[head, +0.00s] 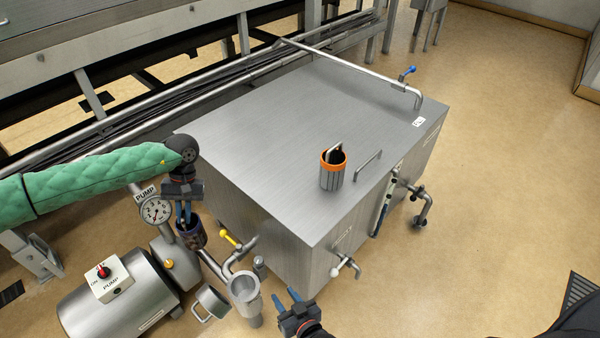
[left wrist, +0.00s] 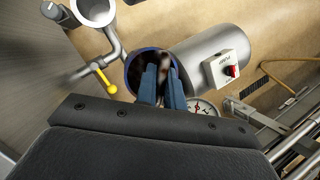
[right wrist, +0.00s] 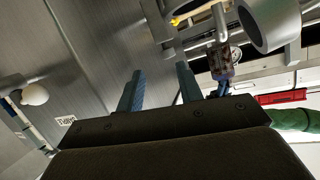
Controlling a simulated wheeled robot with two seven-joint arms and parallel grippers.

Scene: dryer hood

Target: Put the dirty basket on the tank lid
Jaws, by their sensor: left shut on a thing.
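The dirty basket (head: 191,238) is a dark, brown-stained cup with a blue rim. My left gripper (head: 184,212) is shut on its handle and holds it beside the pump, left of the tank. In the left wrist view the basket's rim (left wrist: 129,74) surrounds the fingertips. The basket also shows in the right wrist view (right wrist: 223,68), hanging from the left gripper. The tank lid (head: 270,130) is a flat grey metal top. My right gripper (head: 283,298) is open and empty, low in front of the tank.
An orange-rimmed basket (head: 334,177) stands on the lid near its front edge, next to a lid handle (head: 368,166). An open strainer pot (head: 244,290) and a grey cup (head: 211,303) are below. The pump (head: 118,295) and gauge (head: 156,210) are close by. Much of the lid is clear.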

